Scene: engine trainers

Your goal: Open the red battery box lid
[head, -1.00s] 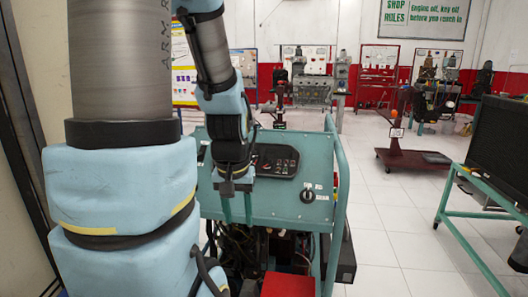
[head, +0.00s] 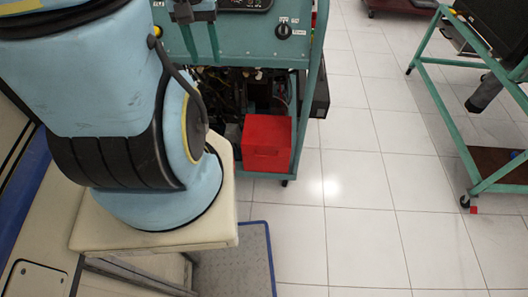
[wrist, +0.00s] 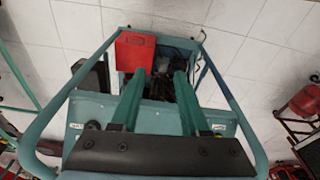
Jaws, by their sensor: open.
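The red battery box (head: 267,145) stands low at the right front corner of the teal engine trainer (head: 250,42), beside its dark engine parts. Its lid looks shut. In the wrist view the red box (wrist: 135,52) shows beyond the fingertips, left of centre. My gripper (head: 202,52) is at the top of the head view, in front of the teal panel, above and left of the box and apart from it. In the wrist view its two teal fingers (wrist: 160,78) are spread with nothing between them.
The trainer's teal tube frame (head: 313,75) rises right behind the box, and bends around my fingers in the wrist view. A second teal stand (head: 440,120) is at the right. The tiled floor (head: 345,215) right of and before the box is clear.

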